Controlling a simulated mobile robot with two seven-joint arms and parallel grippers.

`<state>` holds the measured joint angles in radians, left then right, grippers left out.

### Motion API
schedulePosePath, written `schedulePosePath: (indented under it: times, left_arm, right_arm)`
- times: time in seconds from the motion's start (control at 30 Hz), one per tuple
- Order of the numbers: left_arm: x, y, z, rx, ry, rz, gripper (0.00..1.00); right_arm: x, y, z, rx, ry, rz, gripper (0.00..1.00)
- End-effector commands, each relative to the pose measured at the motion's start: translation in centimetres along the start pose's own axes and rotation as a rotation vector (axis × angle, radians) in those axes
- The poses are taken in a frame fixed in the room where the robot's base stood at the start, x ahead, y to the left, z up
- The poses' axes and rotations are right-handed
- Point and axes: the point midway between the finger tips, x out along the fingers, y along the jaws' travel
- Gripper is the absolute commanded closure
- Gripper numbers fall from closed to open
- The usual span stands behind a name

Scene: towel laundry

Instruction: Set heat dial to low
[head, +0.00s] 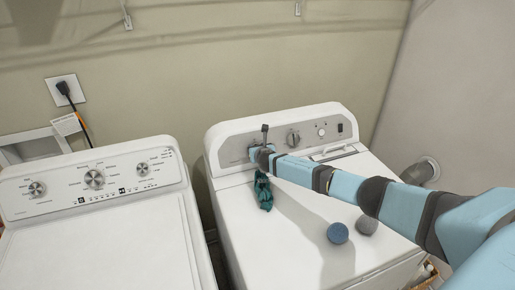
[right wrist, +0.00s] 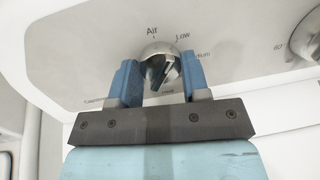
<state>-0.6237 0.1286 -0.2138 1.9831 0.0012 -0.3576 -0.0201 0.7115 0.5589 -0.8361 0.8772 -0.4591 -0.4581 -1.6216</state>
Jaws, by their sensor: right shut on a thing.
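The heat dial (right wrist: 156,50) is a round metallic knob on the dryer's white control panel. In the right wrist view the labels "Air" and "Low" show above it, with a partly hidden label ending in "dium" at its right. My right gripper (right wrist: 160,78) has its two blue fingers on either side of the dial, shut on it. The dial's exact pointing is hard to tell between the fingers. In the head view my right gripper (head: 256,154) reaches the left end of the dryer panel and hides the dial. My left gripper is not in view.
A second dryer knob (head: 293,139) sits right of the gripper. A washer (head: 95,240) stands at left, a narrow gap between.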

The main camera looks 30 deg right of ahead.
Motion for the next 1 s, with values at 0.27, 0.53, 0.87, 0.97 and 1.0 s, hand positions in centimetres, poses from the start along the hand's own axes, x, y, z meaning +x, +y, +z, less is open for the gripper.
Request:
schedulePosePath:
  times: [0.27, 0.53, 0.87, 0.97, 1.0]
  left_arm:
    - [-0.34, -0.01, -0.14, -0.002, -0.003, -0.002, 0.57]
    - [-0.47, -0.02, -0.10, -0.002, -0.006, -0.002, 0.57]
    - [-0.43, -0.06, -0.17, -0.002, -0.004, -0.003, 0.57]
    - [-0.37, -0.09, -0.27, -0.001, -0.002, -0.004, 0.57]
    - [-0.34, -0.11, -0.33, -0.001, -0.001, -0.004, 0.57]
  right_arm:
    - [-0.01, 0.01, 0.15, 0.167, 0.014, -0.015, 0.81]
    - [0.02, -0.04, 0.15, 0.244, 0.020, -0.022, 0.81]
    - [0.02, -0.05, 0.15, 0.256, 0.021, -0.024, 0.81]
    - [0.02, -0.05, 0.15, 0.256, 0.021, -0.024, 0.81]
    - [0.02, -0.05, 0.15, 0.256, 0.021, -0.024, 0.81]
